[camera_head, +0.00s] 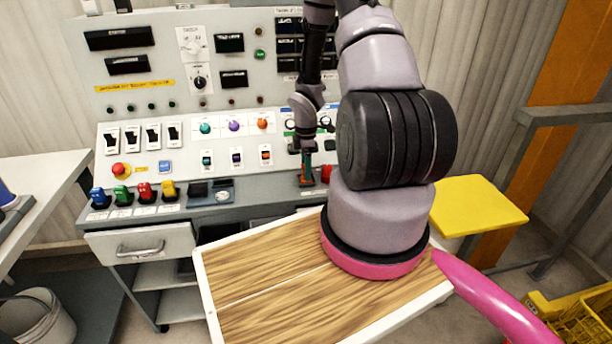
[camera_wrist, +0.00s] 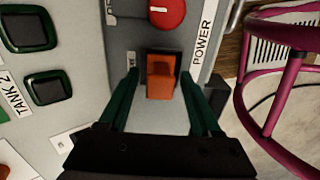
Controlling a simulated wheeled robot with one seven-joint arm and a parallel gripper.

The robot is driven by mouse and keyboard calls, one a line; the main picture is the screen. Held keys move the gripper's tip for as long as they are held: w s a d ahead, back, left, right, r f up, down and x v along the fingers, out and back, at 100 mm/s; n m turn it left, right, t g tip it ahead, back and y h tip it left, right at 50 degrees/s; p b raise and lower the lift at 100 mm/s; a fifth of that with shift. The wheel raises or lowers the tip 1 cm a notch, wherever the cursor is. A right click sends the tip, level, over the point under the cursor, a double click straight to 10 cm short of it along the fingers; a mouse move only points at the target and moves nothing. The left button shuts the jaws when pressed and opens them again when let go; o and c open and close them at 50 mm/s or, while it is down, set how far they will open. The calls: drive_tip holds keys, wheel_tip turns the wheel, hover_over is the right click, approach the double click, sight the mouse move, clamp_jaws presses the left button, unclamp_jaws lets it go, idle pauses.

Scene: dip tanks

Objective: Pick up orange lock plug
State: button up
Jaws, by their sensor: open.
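The orange lock plug (camera_wrist: 160,80) sits in a dark socket on the grey panel beside the label POWER, in the wrist view. My gripper (camera_wrist: 160,74) is open, with one green finger on each side of the plug. A narrow gap shows between the plug and each finger, and I cannot tell whether either touches. In the head view my gripper (camera_head: 306,178) points down at the right part of the console's desk, and the plug there is small and mostly hidden by the fingers.
A red round button (camera_wrist: 166,12) is just beyond the plug. Two dark green-rimmed buttons (camera_wrist: 28,30) lie to the left. A wooden-topped table (camera_head: 270,275) is in front, and a yellow stool (camera_head: 478,205) is right.

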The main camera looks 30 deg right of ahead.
clamp_jaws()
drive_tip(key=shift+r, duration=0.15)
